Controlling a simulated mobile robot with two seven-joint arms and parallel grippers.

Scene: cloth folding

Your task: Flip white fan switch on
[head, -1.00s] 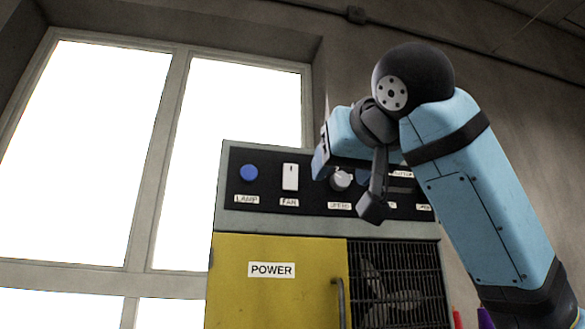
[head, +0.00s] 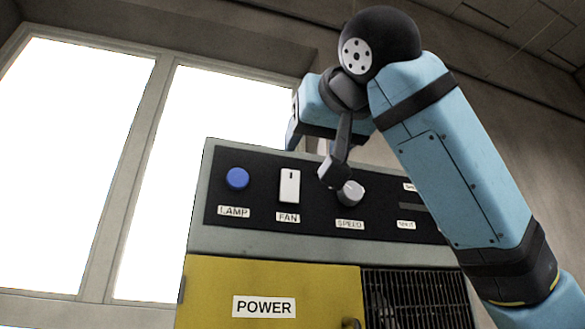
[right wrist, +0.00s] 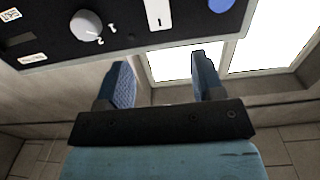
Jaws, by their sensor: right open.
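The white fan switch (head: 289,186) is a tall rocker on the black panel, above a FAN label and between the blue lamp button and the speed knob. It also shows, upside down, at the top of the right wrist view (right wrist: 158,14). My right gripper (head: 315,140) is above and to the right of the switch in the head view. In the right wrist view its two blue fingers (right wrist: 162,70) are spread apart with nothing between them, and the switch shows beyond the gap, apart from them. My left gripper is not in view.
The blue lamp button (head: 237,178) is left of the switch and the grey speed knob (head: 351,193) is right of it, close to my right wrist. Below are a yellow POWER door (head: 220,290) and a dark grille (head: 420,295). A bright window (head: 80,160) stands behind.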

